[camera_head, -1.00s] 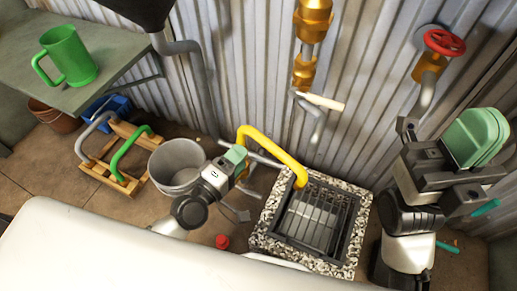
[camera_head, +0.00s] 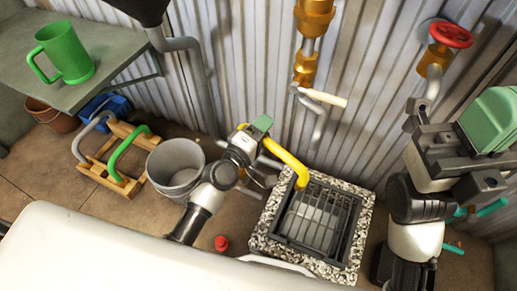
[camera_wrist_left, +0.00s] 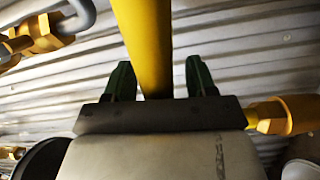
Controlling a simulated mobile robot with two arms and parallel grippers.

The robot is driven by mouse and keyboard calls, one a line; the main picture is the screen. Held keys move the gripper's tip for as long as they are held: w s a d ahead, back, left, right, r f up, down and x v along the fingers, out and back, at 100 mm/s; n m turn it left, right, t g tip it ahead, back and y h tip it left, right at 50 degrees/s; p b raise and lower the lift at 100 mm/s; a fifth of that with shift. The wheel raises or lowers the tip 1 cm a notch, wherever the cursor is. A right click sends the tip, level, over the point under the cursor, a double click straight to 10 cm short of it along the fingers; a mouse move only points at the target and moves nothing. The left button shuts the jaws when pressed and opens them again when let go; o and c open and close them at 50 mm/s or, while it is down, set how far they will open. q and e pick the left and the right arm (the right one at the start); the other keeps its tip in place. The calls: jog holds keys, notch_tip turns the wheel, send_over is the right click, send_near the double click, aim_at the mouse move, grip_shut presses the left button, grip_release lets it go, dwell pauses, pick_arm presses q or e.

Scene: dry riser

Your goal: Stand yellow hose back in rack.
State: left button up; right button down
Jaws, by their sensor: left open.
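The yellow hose (camera_head: 286,160) is bent and its right end hangs over the grated drain. My left gripper (camera_head: 259,140) is at the hose's left part and covers some of it. In the left wrist view the yellow hose (camera_wrist_left: 146,40) runs between the two dark green fingers of my left gripper (camera_wrist_left: 160,80), with gaps on both sides; the fingers are open. The wooden rack (camera_head: 92,172) stands on the floor at left, holding a green hose (camera_head: 126,152) and a grey hose (camera_head: 86,134). My right gripper (camera_head: 488,130) is at the right edge; its opening is unclear.
A grey bucket (camera_head: 178,165) stands between the rack and my left arm. The drain grate (camera_head: 318,222) has a speckled stone surround. A red cap (camera_head: 221,242) lies on the floor. A bench (camera_head: 100,88) with a green mug (camera_head: 66,54) is at upper left. Pipes run along the corrugated wall.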

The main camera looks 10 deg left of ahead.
pick_arm(q)
grip_shut()
jog(key=shift+r, duration=0.15)
dwell(0.4)
